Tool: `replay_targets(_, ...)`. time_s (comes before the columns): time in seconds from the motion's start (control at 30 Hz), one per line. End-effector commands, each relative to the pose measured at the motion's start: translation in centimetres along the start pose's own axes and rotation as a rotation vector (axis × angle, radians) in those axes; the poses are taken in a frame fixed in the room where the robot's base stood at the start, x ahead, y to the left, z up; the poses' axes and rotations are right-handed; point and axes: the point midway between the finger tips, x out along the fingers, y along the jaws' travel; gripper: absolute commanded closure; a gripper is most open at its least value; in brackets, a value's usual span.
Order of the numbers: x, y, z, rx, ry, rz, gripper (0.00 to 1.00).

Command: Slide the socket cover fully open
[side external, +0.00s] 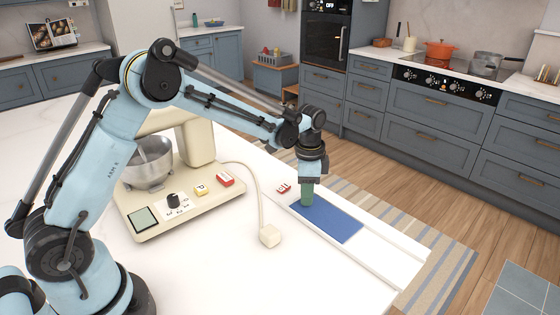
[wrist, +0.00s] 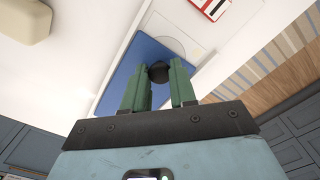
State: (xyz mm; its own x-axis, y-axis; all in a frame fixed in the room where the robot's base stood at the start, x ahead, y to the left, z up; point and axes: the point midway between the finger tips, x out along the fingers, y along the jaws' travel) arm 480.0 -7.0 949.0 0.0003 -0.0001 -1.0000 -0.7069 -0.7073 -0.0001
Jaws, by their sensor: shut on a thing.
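The socket cover (side external: 337,223) is a flat blue panel lying in a white track on the counter. It also shows in the wrist view (wrist: 122,68), with a round black knob (wrist: 158,72) on it. My gripper (side external: 306,201) points down at the cover's far-left end. In the wrist view its green fingers (wrist: 159,85) stand on either side of the knob, shut on it. A red-and-white label (side external: 284,187) sits just past that end. The fingers hide the knob in the side view, and I cannot tell whether any socket opening is exposed.
The white track (side external: 385,258) runs on bare toward the lower right. A cream plug (side external: 270,236) on a cord lies left of the cover. A cream mixer base (side external: 180,205) with a metal bowl (side external: 148,168) stands farther left. The front counter is clear.

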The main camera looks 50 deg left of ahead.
Motion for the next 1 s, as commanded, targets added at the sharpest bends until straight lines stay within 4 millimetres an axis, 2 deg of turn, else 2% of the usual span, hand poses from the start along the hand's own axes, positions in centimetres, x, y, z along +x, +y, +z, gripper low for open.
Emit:
replay_targets(0.3, 0.0, 5.9, -5.8, 0.007, -0.001, 0.001, 1.00)
replay_targets(0.5, 0.0, 8.7, -8.6, 0.005, -0.001, 0.001, 1.00)
replay_targets(0.7, 0.0, 10.0, -10.0, 0.002, -0.001, 0.001, 1.00)
replay_targets(1.0, 0.0, 10.2, -10.2, 0.000, -0.001, 0.000, 1.00)
